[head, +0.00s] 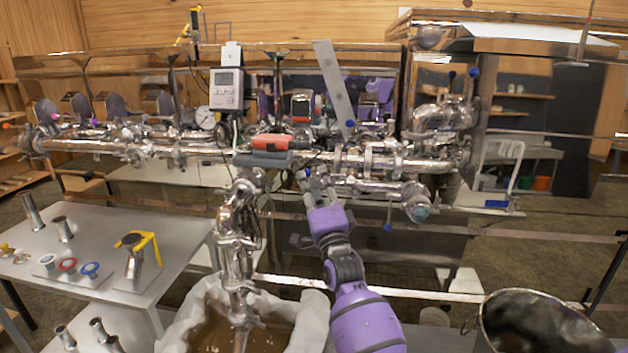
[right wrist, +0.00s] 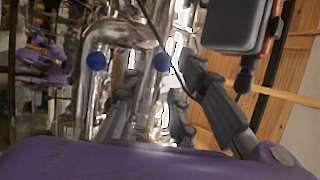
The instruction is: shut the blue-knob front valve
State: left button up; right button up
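In the head view my right gripper (head: 314,178) reaches up to the front of the shiny pipework, just below the horizontal pipe. In the right wrist view its dark grey fingers (right wrist: 160,92) are spread apart beside the pipes. A blue knob (right wrist: 161,62) shows between the fingers, with no clear contact. A second blue knob (right wrist: 96,60) is to its left. In the head view a blue knob (head: 387,227) hangs below the pipe, right of my gripper, and another blue knob (head: 350,123) is above the pipe. I cannot tell which is the front valve's. My left gripper is not in view.
A red and grey device (head: 268,150) sits on the pipe, left of my gripper. A vertical pipe (head: 232,235) drops into a lined bin (head: 190,312). A steel table (head: 108,240) holds fittings. A metal bucket (head: 483,318) stands at lower right.

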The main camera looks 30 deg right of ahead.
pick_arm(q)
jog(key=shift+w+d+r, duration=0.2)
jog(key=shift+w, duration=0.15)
pick_arm(e)
jog(key=shift+w+d+r, duration=0.1)
jog(key=shift+w+r, duration=0.1)
jog(key=shift+w, duration=0.15)
grip_shut()
